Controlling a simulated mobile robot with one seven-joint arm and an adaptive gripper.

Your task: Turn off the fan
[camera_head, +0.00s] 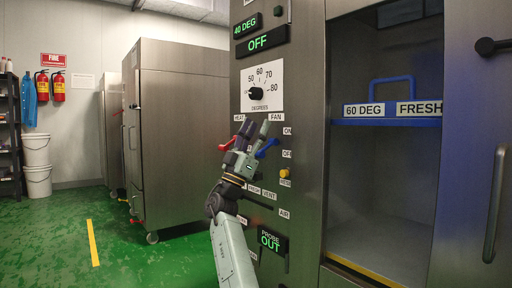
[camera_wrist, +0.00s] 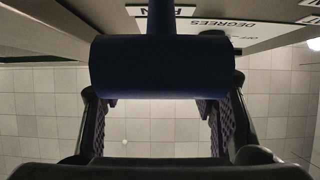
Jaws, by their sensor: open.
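The fan control is a blue lever (camera_head: 269,147) below the FAN label (camera_head: 276,117) on the steel panel. It slants up to the right, between the ON label (camera_head: 287,131) and the OFF label (camera_head: 287,154). My gripper (camera_head: 255,129) is raised in front of the panel, just left of the lever, and hides part of it. In the wrist view the blue lever's thick grip (camera_wrist: 160,68) spans the space ahead of my open fingers (camera_wrist: 158,118). I cannot tell whether they touch it.
A red lever (camera_head: 228,143) sits close left of my gripper under the HEAT label. A temperature dial (camera_head: 256,93) is above, and a yellow button (camera_head: 285,173) is below right. An open chamber (camera_head: 380,190) with a blue-handled tray (camera_head: 392,122) is at right. Green floor is free at left.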

